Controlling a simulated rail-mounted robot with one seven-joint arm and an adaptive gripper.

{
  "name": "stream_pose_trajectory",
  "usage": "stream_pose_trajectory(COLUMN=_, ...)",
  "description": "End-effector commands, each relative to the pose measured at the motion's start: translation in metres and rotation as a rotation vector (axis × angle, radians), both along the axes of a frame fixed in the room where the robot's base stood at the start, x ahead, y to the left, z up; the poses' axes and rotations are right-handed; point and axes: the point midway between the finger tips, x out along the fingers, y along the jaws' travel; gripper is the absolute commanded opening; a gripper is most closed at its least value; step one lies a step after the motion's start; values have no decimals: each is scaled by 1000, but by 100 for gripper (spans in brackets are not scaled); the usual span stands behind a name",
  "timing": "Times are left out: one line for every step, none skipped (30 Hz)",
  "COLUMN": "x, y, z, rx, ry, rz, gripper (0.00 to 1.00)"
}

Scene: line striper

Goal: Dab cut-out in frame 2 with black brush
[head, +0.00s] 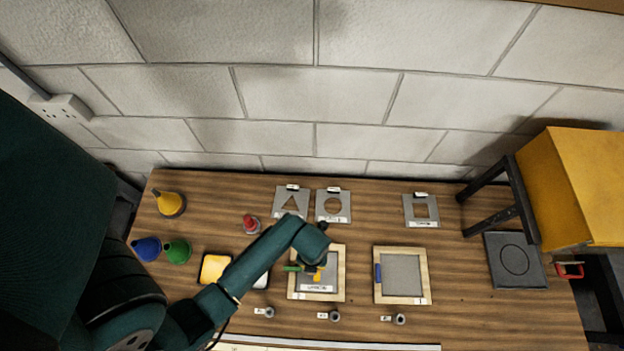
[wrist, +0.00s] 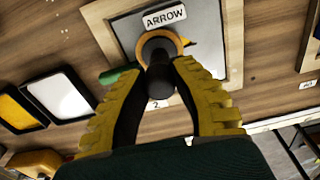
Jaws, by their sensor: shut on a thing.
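My gripper (wrist: 160,88) is shut on a dark, round-bodied brush (wrist: 158,80), held over frame 2 (wrist: 98,12). The wooden frame also shows in the head view (head: 340,285), where my arm partly covers it. A grey stencil plate labelled ARROW (wrist: 205,14) lies in the frame. I cannot tell whether the brush tip touches the surface. A green bar (wrist: 118,75) lies at the frame's left side.
A second wooden frame (head: 428,285) with a blue bar stands to the right. A yellow pad (head: 215,268) and a white pad (wrist: 58,98) lie left. Stencil plates (head: 291,202) line the back. Small grey holders (head: 335,316) stand in front. Coloured cones (head: 178,250) stand at left.

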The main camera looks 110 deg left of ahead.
Motion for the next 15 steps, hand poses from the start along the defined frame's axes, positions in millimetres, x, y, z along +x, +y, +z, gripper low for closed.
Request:
stream_pose_trajectory(x=0, y=0, z=0, rx=0, ry=0, rz=0, gripper=0)
stream_pose_trajectory(x=0, y=0, z=1, rx=0, ry=0, rz=0, gripper=0)
stream_pose_trajectory(x=0, y=0, z=3, rx=0, ry=0, rz=0, gripper=0)
stream_pose_trajectory(x=0, y=0, z=5, rx=0, ry=0, rz=0, gripper=0)
stream_pose_trajectory(x=0, y=0, z=7, rx=0, ry=0, rz=0, gripper=0)
stream_pose_trajectory(x=0, y=0, z=11, rx=0, ry=0, rz=0, gripper=0)
stream_pose_trajectory(x=0, y=0, z=14, rx=0, ry=0, rz=0, gripper=0)
stream_pose_trajectory(x=0, y=0, z=17, rx=0, ry=0, rz=0, gripper=0)
stream_pose_trajectory(x=0, y=0, z=20, rx=0, ry=0, rz=0, gripper=0)
stream_pose_trajectory(x=0, y=0, z=23, rx=0, ry=0, rz=0, gripper=0)
stream_pose_trajectory(x=0, y=0, z=25, rx=0, ry=0, rz=0, gripper=0)
stream_pose_trajectory(x=0, y=0, z=28, rx=0, ry=0, rz=0, gripper=0)
stream_pose_trajectory(x=0, y=0, z=30, rx=0, ry=0, rz=0, gripper=0)
stream_pose_trajectory(x=0, y=0, z=32, rx=0, ry=0, rz=0, gripper=0)
stream_pose_trajectory(x=0, y=0, z=35, rx=0, ry=0, rz=0, gripper=0)
